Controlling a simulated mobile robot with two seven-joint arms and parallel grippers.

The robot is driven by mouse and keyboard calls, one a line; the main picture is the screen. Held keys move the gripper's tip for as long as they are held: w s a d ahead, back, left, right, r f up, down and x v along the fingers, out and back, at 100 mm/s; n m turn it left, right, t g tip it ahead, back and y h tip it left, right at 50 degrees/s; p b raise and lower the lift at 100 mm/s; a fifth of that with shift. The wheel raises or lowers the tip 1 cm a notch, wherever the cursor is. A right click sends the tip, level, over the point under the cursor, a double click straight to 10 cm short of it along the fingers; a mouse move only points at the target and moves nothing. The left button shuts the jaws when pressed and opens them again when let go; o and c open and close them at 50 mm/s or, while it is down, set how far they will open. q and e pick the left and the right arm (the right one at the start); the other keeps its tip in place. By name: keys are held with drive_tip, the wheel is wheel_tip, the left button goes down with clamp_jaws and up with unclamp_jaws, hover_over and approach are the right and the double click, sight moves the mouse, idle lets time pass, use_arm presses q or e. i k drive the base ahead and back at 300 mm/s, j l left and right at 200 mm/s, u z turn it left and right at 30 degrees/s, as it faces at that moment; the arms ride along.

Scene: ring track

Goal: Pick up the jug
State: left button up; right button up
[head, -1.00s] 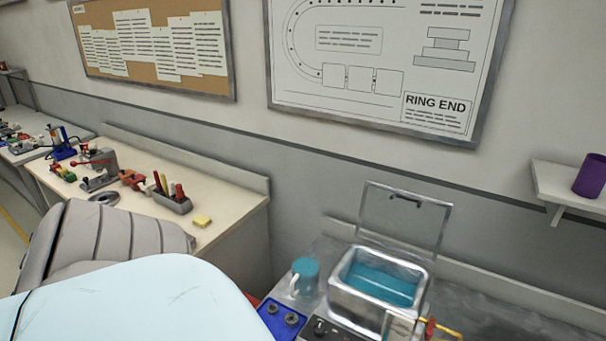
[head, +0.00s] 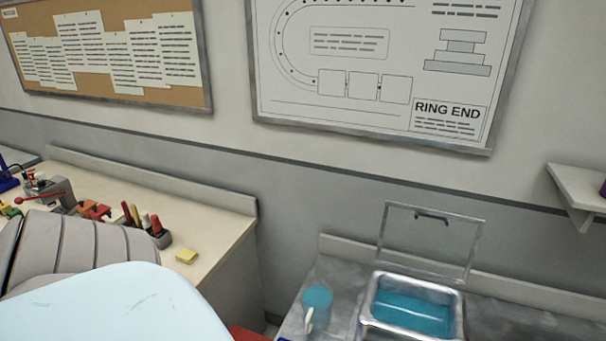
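A jug (head: 318,310), teal with a pale handle on its near left side, stands upright on the grey metal counter in the lower middle of the head view. It is just left of an open metal bath. Part of my own arm, pale blue and grey, fills the lower left. Neither gripper's fingers show in the head view.
The metal bath (head: 412,310) holds teal liquid, and its clear lid (head: 428,240) stands open behind it. A wooden bench (head: 215,225) at left carries tools and a yellow sponge-like block (head: 187,257). A wall shelf (head: 582,186) juts out at right.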

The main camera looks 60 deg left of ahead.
sight(317, 297)
drive_tip(key=k+j, duration=0.1)
drive_tip(key=j, duration=0.35)
drive_tip(key=k+j, duration=0.1)
drive_tip(key=j, duration=0.35)
drive_tip(key=k+j, duration=0.15)
drive_tip(key=j, duration=0.35)
drive_tip(key=k+j, duration=0.1)
drive_tip(key=j, duration=0.35)
